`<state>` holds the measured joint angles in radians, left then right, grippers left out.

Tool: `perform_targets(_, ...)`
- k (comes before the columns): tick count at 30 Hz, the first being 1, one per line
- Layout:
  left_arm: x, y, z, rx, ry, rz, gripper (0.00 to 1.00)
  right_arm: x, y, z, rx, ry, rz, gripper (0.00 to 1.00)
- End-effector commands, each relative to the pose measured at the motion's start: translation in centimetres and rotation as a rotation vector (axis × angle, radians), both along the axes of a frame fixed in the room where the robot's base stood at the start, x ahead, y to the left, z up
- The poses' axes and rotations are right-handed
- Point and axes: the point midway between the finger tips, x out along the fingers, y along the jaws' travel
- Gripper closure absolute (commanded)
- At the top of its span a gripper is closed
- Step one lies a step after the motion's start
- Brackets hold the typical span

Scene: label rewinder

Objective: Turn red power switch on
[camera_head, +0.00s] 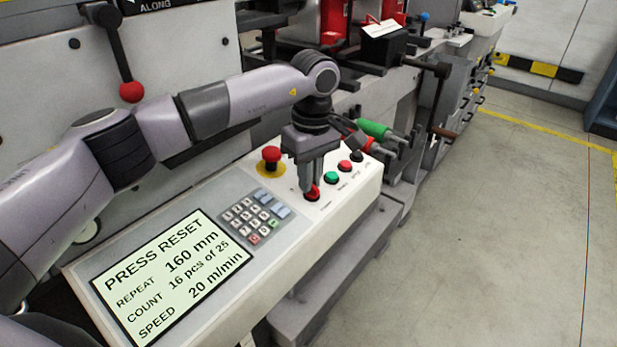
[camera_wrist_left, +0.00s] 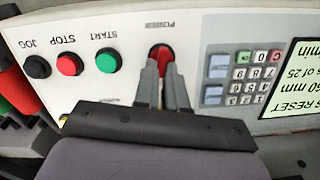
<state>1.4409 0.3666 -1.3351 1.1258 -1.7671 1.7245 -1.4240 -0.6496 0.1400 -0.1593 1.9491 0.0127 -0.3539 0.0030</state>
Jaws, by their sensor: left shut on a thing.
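The red power switch (camera_head: 312,193) is a round red knob on the white control panel, below my left gripper in the head view. It also shows in the left wrist view (camera_wrist_left: 161,52), under the label POWER. My left gripper (camera_head: 311,188) points down at the panel, with its fingertips at the switch and shut on it. In the left wrist view the two fingers (camera_wrist_left: 162,72) lie close together and cover the lower part of the knob. My right gripper is not in view.
A green START button (camera_head: 331,178), a red STOP button (camera_head: 344,167) and a black JOG button sit beside the switch. A red emergency stop (camera_head: 271,154) on yellow, a keypad (camera_head: 252,218) and a lit display (camera_head: 172,280) reading PRESS RESET share the panel. Open floor (camera_head: 500,210) lies right.

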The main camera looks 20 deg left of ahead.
Motion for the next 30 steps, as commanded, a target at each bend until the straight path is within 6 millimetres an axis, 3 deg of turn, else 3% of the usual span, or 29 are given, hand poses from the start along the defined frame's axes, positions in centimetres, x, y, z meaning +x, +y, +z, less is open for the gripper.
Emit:
perform_targets(12,0.22,-0.24,0.09,0.008,0.026,-0.186,1.0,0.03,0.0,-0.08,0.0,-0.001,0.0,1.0)
perform_targets(28,0.23,-0.28,0.12,0.009,0.029,-0.213,1.0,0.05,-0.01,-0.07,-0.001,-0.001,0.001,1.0)
perform_targets(30,0.23,-0.28,0.11,0.009,0.029,-0.212,0.73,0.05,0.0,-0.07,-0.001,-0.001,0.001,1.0)
